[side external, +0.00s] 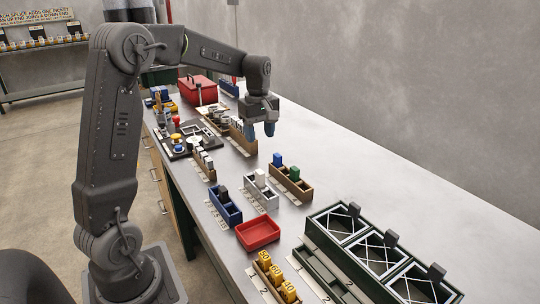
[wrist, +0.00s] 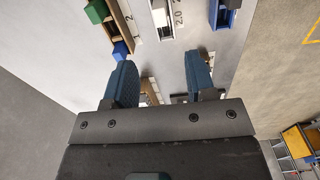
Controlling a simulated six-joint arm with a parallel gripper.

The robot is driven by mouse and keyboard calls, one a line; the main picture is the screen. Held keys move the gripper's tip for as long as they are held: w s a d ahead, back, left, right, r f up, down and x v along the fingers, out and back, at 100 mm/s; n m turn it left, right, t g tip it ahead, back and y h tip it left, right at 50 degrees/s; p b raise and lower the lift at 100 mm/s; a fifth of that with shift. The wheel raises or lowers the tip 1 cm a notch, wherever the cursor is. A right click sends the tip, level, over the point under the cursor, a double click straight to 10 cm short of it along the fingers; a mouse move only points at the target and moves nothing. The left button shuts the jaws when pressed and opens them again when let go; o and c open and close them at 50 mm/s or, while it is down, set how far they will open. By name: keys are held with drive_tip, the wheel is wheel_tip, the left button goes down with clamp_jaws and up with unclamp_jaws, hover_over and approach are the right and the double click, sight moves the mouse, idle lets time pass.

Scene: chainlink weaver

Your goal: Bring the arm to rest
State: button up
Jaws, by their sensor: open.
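My gripper (side external: 261,130) hangs over the far part of the workbench, pointing down, above a row of small bins. Its two blue fingertips stand apart with nothing between them. In the wrist view my gripper (wrist: 160,82) is open, and the bench surface and part of a small bin show between and below the fingers. The arm reaches out from its base at the left in a bent pose. The height of the fingertips above the bins is hard to tell.
A red tray (side external: 258,234), a blue bin (side external: 226,207), a white bin (side external: 261,192) and a brown bin (side external: 291,185) stand mid-bench. A dark rack with lattice panels (side external: 372,256) is at the front right. A red toolbox (side external: 198,90) stands at the back. Bare bench lies along the wall.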

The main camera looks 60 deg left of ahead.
drive_tip(key=s+d+r+m+t, duration=0.1)
drive_tip(key=s+d+r+m, duration=0.2)
drive_tip(key=s+d+m, duration=0.3)
drive_tip(key=s+d+r+m+t, duration=0.2)
drive_tip(key=s+d+r+m, duration=0.1)
drive_tip(key=d, duration=0.5)
drive_tip(key=s+d+f+m+t, duration=0.2)
drive_tip(key=s+d+m, duration=0.4)
drive_tip(key=s, duration=0.5)
drive_tip(key=m, duration=0.2)
drive_tip(key=shift+d+f+m, duration=0.25)
drive_tip(key=shift+d+m, duration=0.05)
drive_tip(key=shift+d, duration=0.05)
